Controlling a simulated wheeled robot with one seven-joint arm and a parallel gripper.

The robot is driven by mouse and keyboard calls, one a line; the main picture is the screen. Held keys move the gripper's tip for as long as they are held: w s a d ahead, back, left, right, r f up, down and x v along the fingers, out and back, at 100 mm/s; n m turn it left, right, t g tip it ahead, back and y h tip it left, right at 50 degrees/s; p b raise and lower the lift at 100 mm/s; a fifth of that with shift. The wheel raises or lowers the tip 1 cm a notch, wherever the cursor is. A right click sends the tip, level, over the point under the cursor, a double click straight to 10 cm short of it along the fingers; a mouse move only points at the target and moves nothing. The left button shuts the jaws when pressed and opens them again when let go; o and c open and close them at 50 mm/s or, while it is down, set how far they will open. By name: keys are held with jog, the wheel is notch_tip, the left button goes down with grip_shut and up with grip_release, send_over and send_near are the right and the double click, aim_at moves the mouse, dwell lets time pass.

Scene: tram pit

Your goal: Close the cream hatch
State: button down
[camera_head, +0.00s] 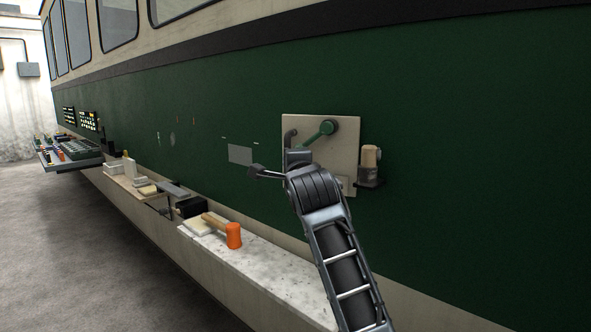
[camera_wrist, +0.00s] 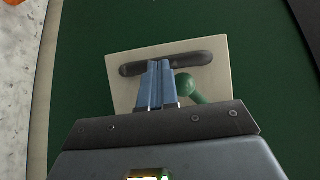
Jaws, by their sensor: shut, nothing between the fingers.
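The cream hatch (camera_head: 345,140) is a square panel on the green tram side. Its top edge does not run parallel to the band above, so it seems to stand at an angle; the gap behind it is hidden. It bears a dark bar handle (camera_head: 291,136) at its left and a green lever (camera_head: 322,131). My gripper (camera_head: 298,156) is in front of its lower left part. In the wrist view my gripper (camera_wrist: 155,64) is shut and empty, its tips overlapping the middle of the handle (camera_wrist: 195,55). The hatch (camera_wrist: 130,91) lies behind; contact cannot be told.
A small cream and dark fitting (camera_head: 371,165) projects right of the hatch. A speckled ledge (camera_head: 265,262) below bears an orange mallet (camera_head: 233,235). Shelves with boxes and a control panel (camera_head: 75,150) lie farther left. The grey floor (camera_head: 70,240) at left is clear.

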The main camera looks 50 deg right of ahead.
aim_at(316, 157)
jog(key=w+d+m+g+h+b, duration=0.1)
jog(key=b, duration=0.1)
jog(key=w+d+m+g+h+b, duration=0.1)
jog(key=w+b, duration=0.1)
jog(key=shift+d+f+m+g+h, duration=0.15)
jog(key=shift+f+m+g+h, duration=0.15)
jog(key=shift+h, duration=0.1)
jog(key=shift+w+d+b, duration=0.15)
jog(key=shift+d+b, duration=0.2)
jog(key=shift+b, duration=0.3)
jog(key=shift+w+d+r+b, duration=0.25)
jog(key=shift+w+d+b, duration=0.1)
jog(key=shift+d, duration=0.2)
jog(key=shift+s, duration=0.1)
